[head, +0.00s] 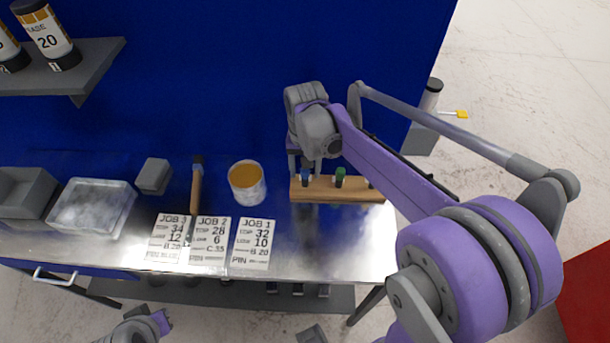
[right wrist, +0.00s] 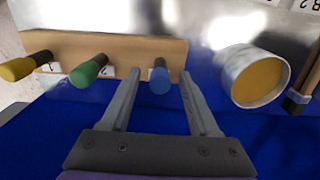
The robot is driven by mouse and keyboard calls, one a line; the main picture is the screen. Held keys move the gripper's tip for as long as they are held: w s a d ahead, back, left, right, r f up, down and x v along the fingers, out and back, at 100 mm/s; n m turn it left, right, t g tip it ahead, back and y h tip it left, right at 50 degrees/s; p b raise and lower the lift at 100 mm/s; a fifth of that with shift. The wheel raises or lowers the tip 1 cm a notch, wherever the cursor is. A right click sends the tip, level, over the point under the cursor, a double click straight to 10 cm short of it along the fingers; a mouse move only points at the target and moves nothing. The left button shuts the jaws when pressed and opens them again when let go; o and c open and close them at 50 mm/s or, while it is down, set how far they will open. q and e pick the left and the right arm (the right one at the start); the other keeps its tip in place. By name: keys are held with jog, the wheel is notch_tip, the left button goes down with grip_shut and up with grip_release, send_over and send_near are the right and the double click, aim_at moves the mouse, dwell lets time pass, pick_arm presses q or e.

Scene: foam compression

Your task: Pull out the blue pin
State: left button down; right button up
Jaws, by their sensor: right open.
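The blue pin (head: 305,179) stands in a wooden block (head: 325,195) near the right end of the bench. In the right wrist view the blue pin (right wrist: 160,81) shows between the two fingers of my right gripper (right wrist: 160,76), with a gap on both sides. In the head view my right gripper (head: 305,163) comes down from above over the blue pin and is open. Its fingers are partly hidden by the wrist there. My left gripper's fingers are not visible; only part of my left arm shows at the bottom left.
A green pin (right wrist: 88,72) and a yellow pin (right wrist: 20,67) stand in the same block. An orange-filled cup (head: 247,182) stands left of the block. A wooden-handled tool (head: 195,190), job cards (head: 210,240) and a clear box (head: 92,208) are farther left. A blue wall (head: 220,70) rises behind.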

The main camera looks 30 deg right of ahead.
dwell(0.8)
grip_shut()
dwell(1.0)
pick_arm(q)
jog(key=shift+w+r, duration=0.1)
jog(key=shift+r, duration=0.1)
pick_arm(e)
jog(key=shift+r, duration=0.2)
